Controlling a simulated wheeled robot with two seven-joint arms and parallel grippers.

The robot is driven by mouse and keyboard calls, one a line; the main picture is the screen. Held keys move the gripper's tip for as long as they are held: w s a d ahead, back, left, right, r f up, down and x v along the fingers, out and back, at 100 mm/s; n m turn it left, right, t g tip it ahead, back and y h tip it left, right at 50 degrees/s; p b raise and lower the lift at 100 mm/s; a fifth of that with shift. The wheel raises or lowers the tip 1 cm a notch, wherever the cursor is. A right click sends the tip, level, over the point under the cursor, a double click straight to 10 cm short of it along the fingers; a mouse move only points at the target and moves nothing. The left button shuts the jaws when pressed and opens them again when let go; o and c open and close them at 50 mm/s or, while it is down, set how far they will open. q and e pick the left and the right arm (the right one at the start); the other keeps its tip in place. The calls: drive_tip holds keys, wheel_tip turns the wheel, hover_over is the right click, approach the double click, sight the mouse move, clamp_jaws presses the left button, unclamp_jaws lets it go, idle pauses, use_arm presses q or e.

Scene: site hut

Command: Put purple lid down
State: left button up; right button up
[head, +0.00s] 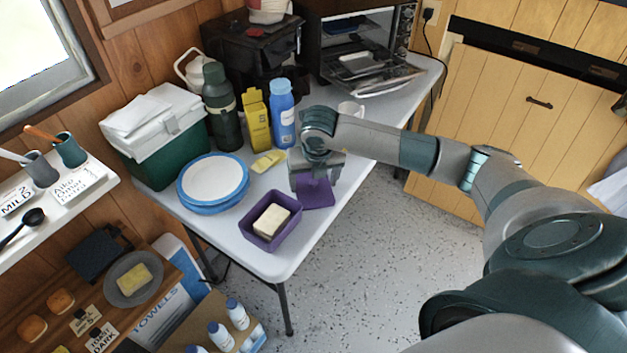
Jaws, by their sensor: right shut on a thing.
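The purple lid (317,194) is at the right edge of the white table, just right of and behind the purple tub. My right gripper (314,183) points down and is shut on the lid. I cannot tell whether the lid touches the table top or hangs just above it. The open purple tub (254,235) stands near the table's front corner with a pale block (271,220) inside. My left gripper is not in view.
Blue-rimmed plates (213,208) lie left of the tub. The front corner of the white table (277,264) is bare.

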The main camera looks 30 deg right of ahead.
sight(316, 198)
drive_tip(key=o, duration=1)
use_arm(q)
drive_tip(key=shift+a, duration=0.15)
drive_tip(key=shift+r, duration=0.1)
use_arm(e)
drive_tip(key=shift+r, duration=0.45)
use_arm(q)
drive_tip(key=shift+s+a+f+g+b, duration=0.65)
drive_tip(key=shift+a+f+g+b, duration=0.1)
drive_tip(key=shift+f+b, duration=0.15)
use_arm(e)
drive_tip(key=v, duration=1.1)
drive_tip(key=shift+a+r, duration=0.1)
drive_tip(key=shift+r, duration=0.05)
